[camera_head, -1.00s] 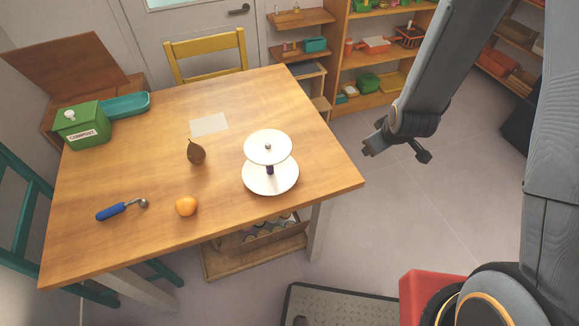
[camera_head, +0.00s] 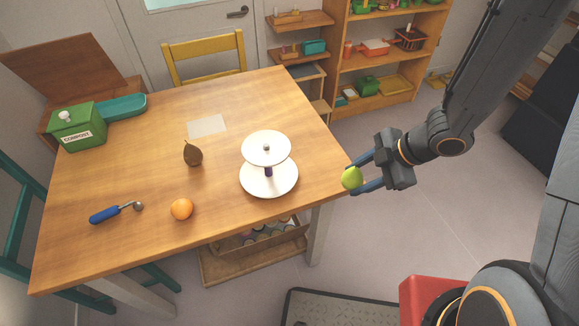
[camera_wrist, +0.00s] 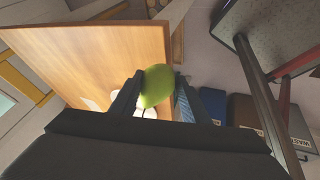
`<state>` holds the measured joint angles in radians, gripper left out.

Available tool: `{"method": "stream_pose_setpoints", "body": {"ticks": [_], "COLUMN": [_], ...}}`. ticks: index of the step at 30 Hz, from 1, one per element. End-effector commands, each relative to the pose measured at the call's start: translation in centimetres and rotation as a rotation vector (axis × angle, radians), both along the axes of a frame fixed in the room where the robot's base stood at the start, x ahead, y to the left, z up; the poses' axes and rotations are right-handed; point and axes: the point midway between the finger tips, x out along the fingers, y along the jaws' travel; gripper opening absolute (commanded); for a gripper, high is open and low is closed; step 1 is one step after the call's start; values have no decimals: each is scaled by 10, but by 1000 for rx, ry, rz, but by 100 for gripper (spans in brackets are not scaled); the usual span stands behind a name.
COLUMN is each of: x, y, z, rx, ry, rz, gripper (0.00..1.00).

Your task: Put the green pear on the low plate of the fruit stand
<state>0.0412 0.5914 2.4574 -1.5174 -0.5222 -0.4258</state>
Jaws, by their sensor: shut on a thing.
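My gripper (camera_head: 366,179) is shut on the green pear (camera_head: 351,178), just off the table's right edge in the head view. The pear also shows between the fingers in the wrist view (camera_wrist: 157,86). The two-tier white fruit stand stands near the table's right side, to the left of my gripper. Its low plate (camera_head: 268,186) is the wider one and looks empty. Its upper plate (camera_head: 266,143) covers part of the low plate from above. In the wrist view the stand is mostly hidden behind the pear and fingers.
On the wooden table (camera_head: 110,205) are a brown pear-shaped fruit (camera_head: 192,154), an orange (camera_head: 181,209), a blue-handled scoop (camera_head: 112,213), a paper sheet (camera_head: 206,126), a green compost box (camera_head: 77,128) and a teal tray (camera_head: 117,107). The tabletop right of the stand is clear.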

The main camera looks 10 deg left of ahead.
Motion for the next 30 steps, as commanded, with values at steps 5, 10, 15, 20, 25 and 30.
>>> {"method": "stream_pose_setpoints", "body": {"ticks": [5,10,15,20,25,30], "x": [3,11,22,29,32,35], "y": [24,62,101,126,136,153], "z": [1,1,2,1,0,1], "rx": [0,1,0,1,0,0], "ry": [-1,0,-1,-1,0,-2], "rz": [21,21,19,15,13,15], "gripper": [17,17,17,17,17,17]}}
